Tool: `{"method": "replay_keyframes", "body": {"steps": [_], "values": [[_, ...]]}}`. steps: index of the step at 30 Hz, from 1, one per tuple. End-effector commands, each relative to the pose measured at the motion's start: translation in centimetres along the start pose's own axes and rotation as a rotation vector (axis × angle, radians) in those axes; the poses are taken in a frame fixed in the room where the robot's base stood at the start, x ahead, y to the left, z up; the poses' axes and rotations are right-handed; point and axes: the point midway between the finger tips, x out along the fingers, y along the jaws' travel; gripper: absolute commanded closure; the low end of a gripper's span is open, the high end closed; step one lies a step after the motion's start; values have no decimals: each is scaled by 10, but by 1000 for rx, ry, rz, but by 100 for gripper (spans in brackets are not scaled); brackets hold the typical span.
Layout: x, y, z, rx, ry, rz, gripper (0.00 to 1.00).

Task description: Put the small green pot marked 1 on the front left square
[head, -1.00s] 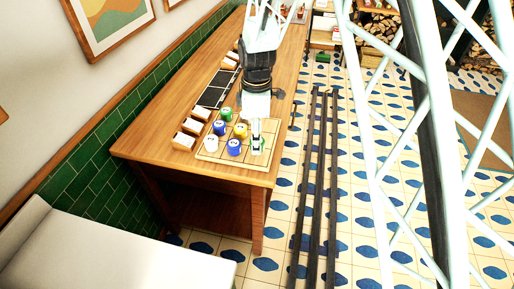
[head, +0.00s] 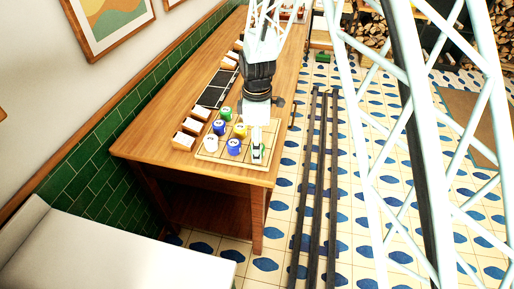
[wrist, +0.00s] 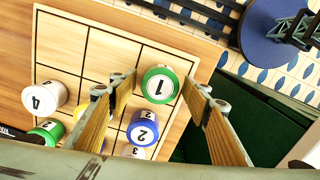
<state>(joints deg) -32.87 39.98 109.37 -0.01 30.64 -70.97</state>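The small green pot marked 1 (wrist: 160,84) stands between my gripper's fingertips (wrist: 159,86) in the wrist view. The fingers are apart, with a small gap on both sides of the pot. In the head view the same pot (head: 257,153) is at the near right of the board (head: 207,155), partly covered by my gripper (head: 257,140). The board carries a grid of squares. In the wrist view, the squares above and left of the pot are bare. Whether the pot touches the board is hard to tell.
Several other pots crowd the board: a white one marked 4 (wrist: 44,97), a blue one marked 2 (wrist: 143,128), another green one (wrist: 45,130) and a yellow one (head: 240,130).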

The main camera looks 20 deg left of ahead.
Motion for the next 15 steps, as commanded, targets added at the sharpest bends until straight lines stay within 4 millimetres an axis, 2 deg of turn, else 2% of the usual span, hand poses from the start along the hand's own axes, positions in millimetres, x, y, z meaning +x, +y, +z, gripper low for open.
{"method": "replay_keyframes", "body": {"steps": [15], "values": [[-6,0,0,0,0,1,56]]}}
